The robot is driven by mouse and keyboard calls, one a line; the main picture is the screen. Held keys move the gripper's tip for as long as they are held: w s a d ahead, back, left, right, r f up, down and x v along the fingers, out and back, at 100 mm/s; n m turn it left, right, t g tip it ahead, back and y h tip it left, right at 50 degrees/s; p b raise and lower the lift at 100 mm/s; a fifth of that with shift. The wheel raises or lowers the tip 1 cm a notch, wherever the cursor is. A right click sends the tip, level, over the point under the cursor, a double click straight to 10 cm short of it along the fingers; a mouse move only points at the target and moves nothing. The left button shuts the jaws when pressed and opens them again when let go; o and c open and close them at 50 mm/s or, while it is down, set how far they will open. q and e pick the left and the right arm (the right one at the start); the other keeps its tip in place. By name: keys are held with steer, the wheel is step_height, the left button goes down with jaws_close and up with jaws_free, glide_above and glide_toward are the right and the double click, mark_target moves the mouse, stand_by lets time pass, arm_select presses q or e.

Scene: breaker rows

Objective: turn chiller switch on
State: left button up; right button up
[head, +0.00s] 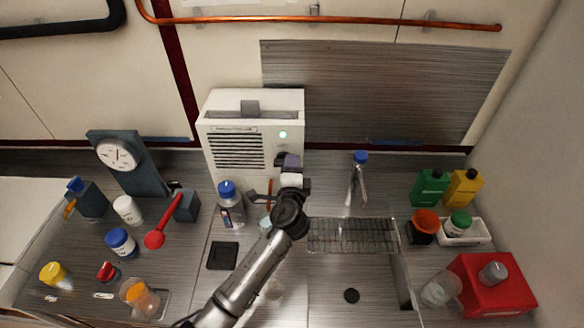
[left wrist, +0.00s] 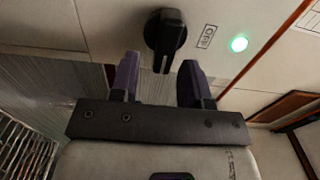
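The chiller (head: 222,125) is a white box with a dark vent grille, standing against the back wall. A green light (head: 283,135) glows on its front; it also shows in the left wrist view (left wrist: 239,43). The black switch knob (left wrist: 165,32) is left of a label reading OFF (left wrist: 207,36). My left gripper (head: 288,162) is at the chiller's lower right front. In the left wrist view its fingers (left wrist: 158,82) are apart, with nothing between them; the knob lies just beyond their tips. My right gripper is not in view.
A blue-capped bottle (head: 229,200) stands left of my left forearm. A sink with a wire rack (head: 352,236) and a faucet (head: 358,180) is to the right. Bottles and a clock-like dial (head: 117,155) crowd the left counter. A copper pipe (head: 350,20) runs above.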

arm_select(q)
steer(key=shift+s, duration=0.1)
steer(key=s+b, duration=0.2)
steer(key=s, duration=1.1)
steer(key=shift+s+a, duration=0.3)
steer(key=shift+a, duration=0.15)
